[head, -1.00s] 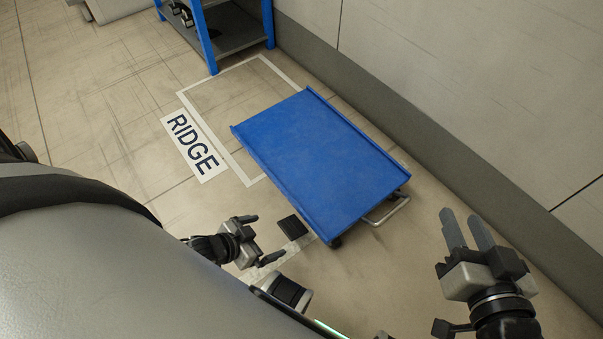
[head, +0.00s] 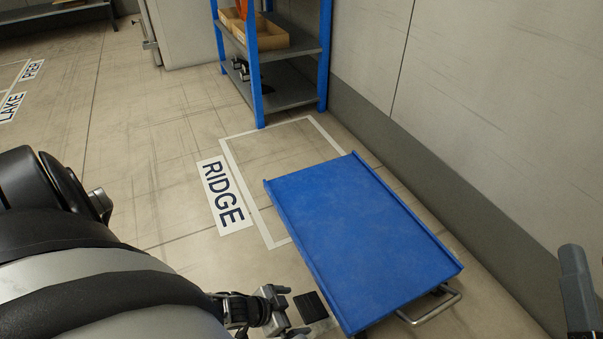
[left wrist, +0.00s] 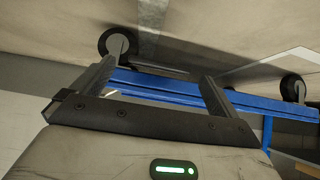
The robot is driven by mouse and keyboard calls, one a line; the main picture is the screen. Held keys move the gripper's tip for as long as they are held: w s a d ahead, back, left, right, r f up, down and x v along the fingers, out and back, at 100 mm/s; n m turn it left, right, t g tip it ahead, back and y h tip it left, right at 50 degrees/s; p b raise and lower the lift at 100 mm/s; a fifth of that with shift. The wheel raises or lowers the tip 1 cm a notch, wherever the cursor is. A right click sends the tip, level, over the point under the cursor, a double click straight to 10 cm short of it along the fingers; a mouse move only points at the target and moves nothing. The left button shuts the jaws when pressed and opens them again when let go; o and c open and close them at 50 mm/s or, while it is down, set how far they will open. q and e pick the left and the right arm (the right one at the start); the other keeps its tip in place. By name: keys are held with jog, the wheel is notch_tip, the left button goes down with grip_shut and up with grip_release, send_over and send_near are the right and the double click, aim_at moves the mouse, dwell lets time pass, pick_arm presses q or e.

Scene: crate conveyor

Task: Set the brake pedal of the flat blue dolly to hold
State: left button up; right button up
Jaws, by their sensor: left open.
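The flat blue dolly (head: 365,240) stands on the floor beside the wall, partly over a white floor outline. Its black brake pedal (head: 311,307) sticks out at the dolly's near left side; I cannot tell whether it is up or pressed down. My left gripper (head: 294,311) is open and empty just left of the pedal, with its fingers spread toward it. In the left wrist view the dolly's blue edge (left wrist: 155,88) and its wheels (left wrist: 117,42) show beyond the open fingers. My right gripper (head: 577,295) is cut off at the right edge, far from the pedal.
A metal handle loop (head: 432,306) sticks out at the dolly's near right end. The wall (head: 470,130) runs along its right side. A blue shelf rack (head: 256,70) stands behind. A RIDGE floor label (head: 222,195) lies left of the dolly.

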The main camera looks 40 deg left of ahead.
aim_at(302, 310)
pick_arm(q)
jog(key=b+x, duration=0.1)
jog(key=x, duration=0.2)
jog(key=shift+w+f+b, duration=0.15)
jog(key=shift+f+b, duration=0.1)
jog(key=shift+b, duration=0.1)
jog(key=shift+w+d+f, duration=0.1)
jog(key=shift+w+d, duration=0.05)
pick_arm(e)
jog(key=shift+s+r+n+t+y, duration=0.15)
jog(key=shift+s+r+n+y, duration=0.05)
jog(key=shift+r+n+y, duration=0.65)
jog(key=shift+s+r+n+t+y, duration=0.2)
jog(key=shift+r+n+y, duration=0.45)
jog(key=shift+n, duration=0.35)
jog(key=shift+s+r+n+t+y, duration=0.2)
jog(key=shift+r+n+y, duration=0.4)
jog(key=shift+r+n, duration=0.3)
jog(key=shift+f, duration=0.1)
